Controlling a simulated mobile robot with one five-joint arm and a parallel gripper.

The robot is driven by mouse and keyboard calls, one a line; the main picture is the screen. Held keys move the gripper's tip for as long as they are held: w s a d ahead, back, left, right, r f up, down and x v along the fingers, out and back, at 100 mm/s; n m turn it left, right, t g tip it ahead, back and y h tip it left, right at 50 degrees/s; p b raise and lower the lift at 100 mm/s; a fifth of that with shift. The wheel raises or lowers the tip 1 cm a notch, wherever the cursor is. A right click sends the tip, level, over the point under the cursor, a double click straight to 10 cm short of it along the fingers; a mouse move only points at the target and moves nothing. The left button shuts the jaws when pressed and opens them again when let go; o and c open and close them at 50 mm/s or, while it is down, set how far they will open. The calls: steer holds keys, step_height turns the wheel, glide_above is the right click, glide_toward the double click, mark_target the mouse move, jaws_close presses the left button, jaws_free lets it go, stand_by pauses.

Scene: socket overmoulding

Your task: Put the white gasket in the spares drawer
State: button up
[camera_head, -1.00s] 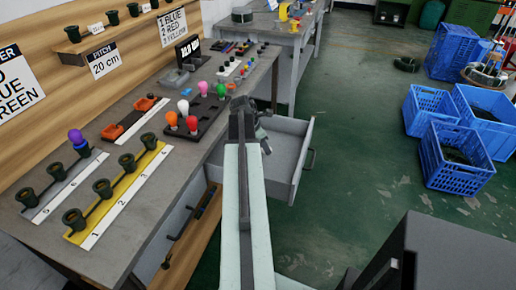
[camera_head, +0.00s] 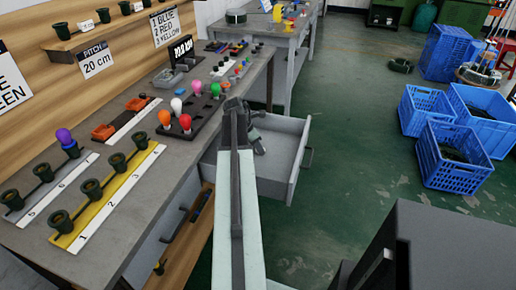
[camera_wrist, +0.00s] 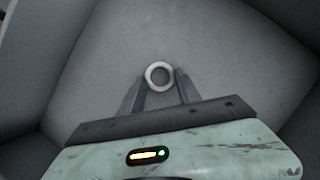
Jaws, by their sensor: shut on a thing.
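The white gasket (camera_wrist: 159,76) is a small pale ring between the fingertips of my gripper (camera_wrist: 158,84) in the wrist view. My gripper is shut on it, over the grey floor of the open drawer (camera_wrist: 215,60). In the head view the open drawer (camera_head: 287,146) juts out from the bench, and my gripper (camera_head: 250,112) is at its left side, partly hidden by my arm. The gasket cannot be made out in the head view. Its height above the drawer floor is hard to tell.
The workbench (camera_head: 130,195) on the left carries coloured knobs on a black board (camera_head: 190,125) and strips with dark cups. A second bench (camera_head: 275,38) stands behind. Blue crates (camera_head: 450,160) stand on the green floor at right. Drawer walls surround my gripper.

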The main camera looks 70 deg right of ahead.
steer(key=o, duration=1.3)
steer(key=p+v, duration=1.1)
steer(key=v, duration=0.1)
steer(key=shift+p, duration=0.35)
steer(key=shift+w+r, duration=0.1)
